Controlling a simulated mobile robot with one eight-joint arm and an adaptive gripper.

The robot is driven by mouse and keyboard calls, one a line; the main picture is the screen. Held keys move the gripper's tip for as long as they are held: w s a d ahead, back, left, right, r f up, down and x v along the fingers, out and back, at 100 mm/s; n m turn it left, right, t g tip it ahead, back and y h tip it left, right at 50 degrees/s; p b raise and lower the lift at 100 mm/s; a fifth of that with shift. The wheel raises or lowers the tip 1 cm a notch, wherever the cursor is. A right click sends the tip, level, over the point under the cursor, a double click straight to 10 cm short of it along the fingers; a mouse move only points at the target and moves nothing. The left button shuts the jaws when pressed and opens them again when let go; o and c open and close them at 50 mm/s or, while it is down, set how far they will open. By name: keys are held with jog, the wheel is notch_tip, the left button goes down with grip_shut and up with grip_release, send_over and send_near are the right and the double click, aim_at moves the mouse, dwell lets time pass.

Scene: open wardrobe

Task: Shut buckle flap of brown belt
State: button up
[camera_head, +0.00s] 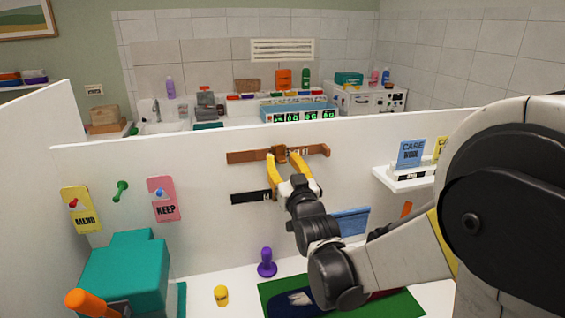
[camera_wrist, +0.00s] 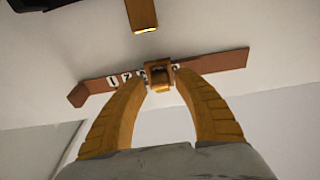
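The brown belt (camera_head: 245,157) is fixed across the white panel, sloping up slightly to the right. In the wrist view the belt (camera_wrist: 215,63) carries white number tiles. Its small brown buckle (camera_wrist: 160,74) sits near mid-length with a dark opening facing me. My gripper (camera_head: 282,158) has two yellow fingers, apart, with tips at either side of the buckle. In the wrist view the tips (camera_wrist: 162,78) flank the buckle closely. I cannot tell whether they touch it. The flap's position is unclear.
A black strap (camera_head: 248,197) lies below the belt. In the wrist view an orange-brown block (camera_wrist: 142,14) juts out near it. Pegs with MEND (camera_head: 82,208) and KEEP (camera_head: 163,198) tags are left. A shelf (camera_head: 405,178) is right. A teal box (camera_head: 125,270) stands below left.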

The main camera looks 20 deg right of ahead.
jog(key=shift+s, duration=0.1)
jog(key=s+f, duration=0.1)
jog(key=s, duration=1)
jog(key=shift+s+f, duration=0.35)
jog(key=shift+f, duration=0.05)
jog(key=s+f+g+b, duration=0.1)
jog(key=s+f+g, duration=0.5)
jog(key=s, duration=0.3)
jog(key=s+f+g+b, duration=0.1)
jog(key=s+f+g, duration=0.5)
jog(key=s, duration=0.4)
jog(key=shift+f+g, duration=0.3)
jog(key=shift+f, duration=0.6)
dwell(0.7)
